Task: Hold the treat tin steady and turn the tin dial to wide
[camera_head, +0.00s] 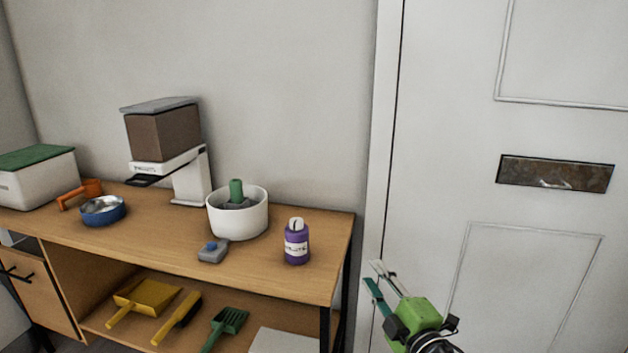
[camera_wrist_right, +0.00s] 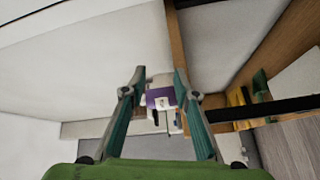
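The treat tin (camera_head: 297,245) is a small purple jar with a white label, upright near the right front of the wooden tabletop. Its pale dial (camera_head: 296,224) is on top; its setting is too small to read. My right gripper (camera_head: 372,272) is right of the table, in front of the door, open and apart from the tin. In the right wrist view its two teal fingers (camera_wrist_right: 159,77) stand apart. A small purple and white thing (camera_wrist_right: 160,97) shows between them; I cannot tell if it is the tin. My left gripper is not in view.
A white bowl (camera_head: 251,215) with a green-topped thing inside and a grey tool (camera_head: 213,251) are left of the tin. A feeder (camera_head: 190,178), blue bowl (camera_head: 102,218) and green-lidded box (camera_head: 40,188) are farther left. Yellow and green tools lie on the shelf below. The door (camera_head: 450,130) is right.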

